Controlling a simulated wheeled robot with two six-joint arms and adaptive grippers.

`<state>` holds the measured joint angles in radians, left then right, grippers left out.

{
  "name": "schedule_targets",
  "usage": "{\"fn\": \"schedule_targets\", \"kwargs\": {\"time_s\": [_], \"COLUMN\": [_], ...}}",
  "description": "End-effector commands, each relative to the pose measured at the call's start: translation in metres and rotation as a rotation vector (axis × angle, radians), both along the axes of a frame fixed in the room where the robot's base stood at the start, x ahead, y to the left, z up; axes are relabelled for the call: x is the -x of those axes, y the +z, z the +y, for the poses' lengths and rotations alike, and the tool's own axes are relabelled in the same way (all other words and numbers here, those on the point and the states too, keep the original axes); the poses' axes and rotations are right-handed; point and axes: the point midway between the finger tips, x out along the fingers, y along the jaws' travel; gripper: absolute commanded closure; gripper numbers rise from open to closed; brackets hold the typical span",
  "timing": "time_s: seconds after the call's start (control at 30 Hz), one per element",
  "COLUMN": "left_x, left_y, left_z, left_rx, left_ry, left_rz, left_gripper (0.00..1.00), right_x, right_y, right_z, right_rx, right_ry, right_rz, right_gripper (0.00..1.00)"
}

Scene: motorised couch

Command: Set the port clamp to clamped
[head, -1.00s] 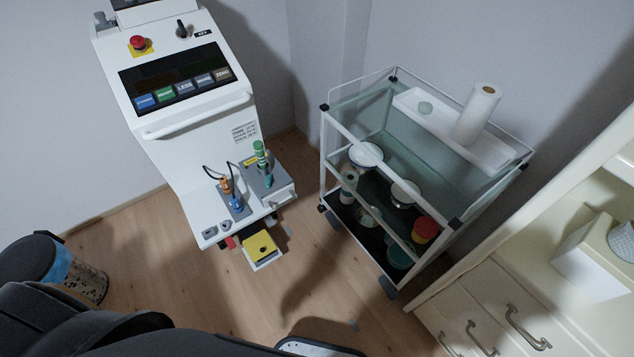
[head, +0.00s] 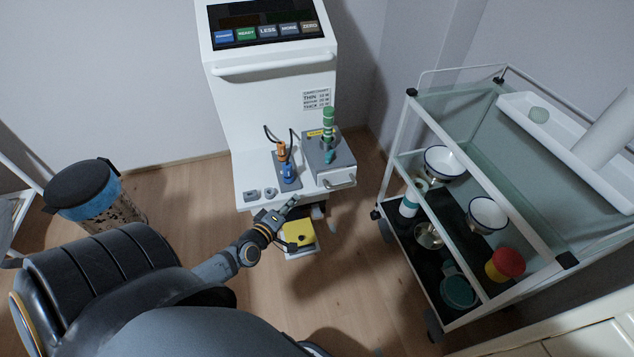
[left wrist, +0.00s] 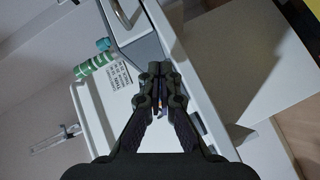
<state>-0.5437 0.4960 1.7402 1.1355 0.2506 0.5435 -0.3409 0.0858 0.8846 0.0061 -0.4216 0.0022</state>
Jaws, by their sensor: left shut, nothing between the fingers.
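A white machine (head: 240,130) stands ahead with a low shelf. On the shelf a grey block (head: 330,155) carries an upright green-and-white piece (head: 328,120) with a teal part (head: 329,156) at its front; these also show in the left wrist view (left wrist: 100,62). Beside it are an orange connector (head: 281,151) and a blue connector (head: 288,171) with black cables. I cannot tell for sure which part is the port clamp. My left gripper (head: 292,203) is shut and empty near the shelf's front edge; its fingers meet in the left wrist view (left wrist: 160,75). My right gripper is not in view.
A yellow pedal (head: 299,232) sits low under the shelf. A metal handle (head: 341,183) sticks out from the grey block's front. A glass trolley (head: 400,150) with bowls stands to the right. A black couch (head: 90,265) fills the lower left.

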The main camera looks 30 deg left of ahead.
Motion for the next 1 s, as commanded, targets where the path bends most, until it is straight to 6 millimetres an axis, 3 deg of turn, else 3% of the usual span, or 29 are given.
{"fn": "schedule_targets", "kwargs": {"time_s": [0.03,0.1,0.23,0.67,1.0], "left_x": [-0.006,-0.009,-0.01,-0.019,-0.087], "left_y": [0.017,0.054,0.078,0.079,0.078], "left_z": [-0.004,0.003,0.013,0.016,0.027], "left_rx": [0.096,0.219,0.33,0.34,0.34], "left_ry": [0.014,0.066,0.122,0.131,0.13], "left_rz": [-0.075,-0.155,-0.222,-0.229,-0.231], "left_gripper": [1.0,1.0,1.0,1.0,1.0], "right_x": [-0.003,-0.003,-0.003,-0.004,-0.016], "right_y": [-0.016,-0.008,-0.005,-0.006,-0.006], "right_z": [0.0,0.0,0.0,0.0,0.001], "right_rx": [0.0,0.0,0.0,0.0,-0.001], "right_ry": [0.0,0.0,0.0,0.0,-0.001], "right_rz": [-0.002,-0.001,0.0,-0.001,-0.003], "right_gripper": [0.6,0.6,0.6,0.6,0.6]}}
